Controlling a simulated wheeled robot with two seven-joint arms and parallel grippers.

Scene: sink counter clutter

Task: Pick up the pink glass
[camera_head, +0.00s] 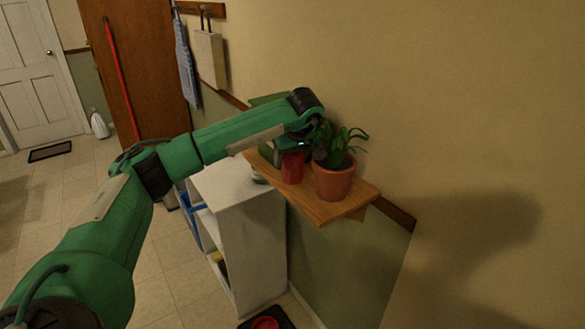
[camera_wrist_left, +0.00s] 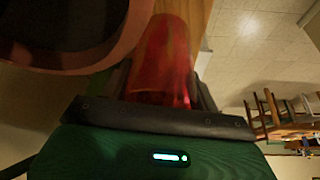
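The pink glass (camera_head: 292,168) looks red and see-through, and stands upright on a small wooden wall shelf (camera_head: 345,207). My left gripper (camera_head: 298,145) is right at the glass and hides its upper part. In the left wrist view the glass (camera_wrist_left: 163,50) lies between the two dark fingers of my left gripper (camera_wrist_left: 162,80), one finger on each side. I cannot tell whether the fingers press on it. My right gripper is not in view.
A potted plant (camera_head: 333,182) stands on the shelf, close to the right of the glass; its pot (camera_wrist_left: 70,50) looms beside the fingers in the wrist view. A white cabinet (camera_head: 250,225) stands below the shelf. The wall is close on the right.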

